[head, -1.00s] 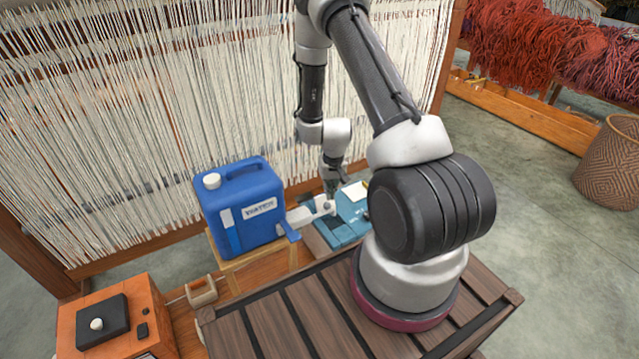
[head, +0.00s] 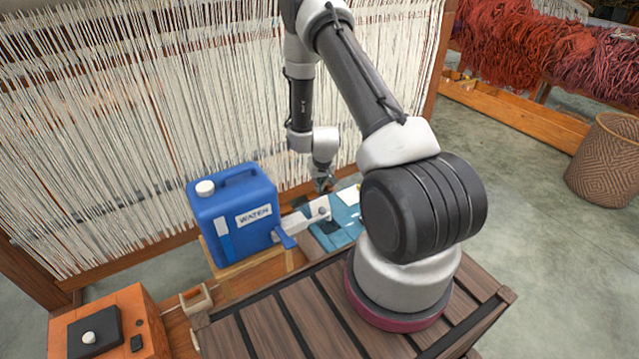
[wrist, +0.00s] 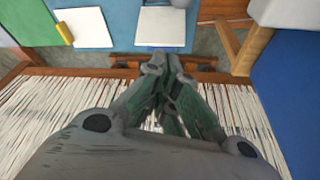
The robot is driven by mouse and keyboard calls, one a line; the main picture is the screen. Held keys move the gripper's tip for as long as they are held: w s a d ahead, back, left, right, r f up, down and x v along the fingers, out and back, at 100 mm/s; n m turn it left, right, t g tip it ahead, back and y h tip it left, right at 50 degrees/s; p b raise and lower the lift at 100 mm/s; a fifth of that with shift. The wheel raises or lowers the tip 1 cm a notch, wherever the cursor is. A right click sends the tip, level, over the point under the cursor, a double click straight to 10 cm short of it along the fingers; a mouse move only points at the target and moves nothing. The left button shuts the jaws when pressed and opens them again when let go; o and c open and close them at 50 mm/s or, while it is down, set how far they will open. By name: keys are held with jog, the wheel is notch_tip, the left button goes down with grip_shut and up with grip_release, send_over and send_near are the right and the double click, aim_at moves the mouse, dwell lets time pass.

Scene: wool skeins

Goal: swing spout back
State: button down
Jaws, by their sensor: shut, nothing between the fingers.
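The blue water canister (head: 232,222) stands on a small wooden stand in front of the loom. Its pale spout (head: 303,218) sticks out to the right, over the edge of the blue cloth, with a blue lever (head: 286,240) near its base. In the wrist view the spout (wrist: 285,12) shows at the top right, beside the canister (wrist: 290,75). My gripper (head: 326,186) is just behind the spout's outer end and looks apart from it. In the wrist view my gripper (wrist: 166,62) has its fingers together, with nothing between them.
The loom's white warp threads (head: 130,130) rise close behind the canister and gripper. A blue cloth (head: 345,222) with flat cards lies right of the spout. An orange box (head: 140,310) is at the lower left. A woven basket (head: 603,165) stands far right.

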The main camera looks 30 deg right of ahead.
aim_at(314, 220)
jog(key=x, duration=0.6)
jog(key=s, duration=0.1)
jog(key=s+a, duration=0.1)
jog(key=s, duration=0.1)
jog(key=shift+s, duration=0.35)
jog(key=shift+s, duration=0.15)
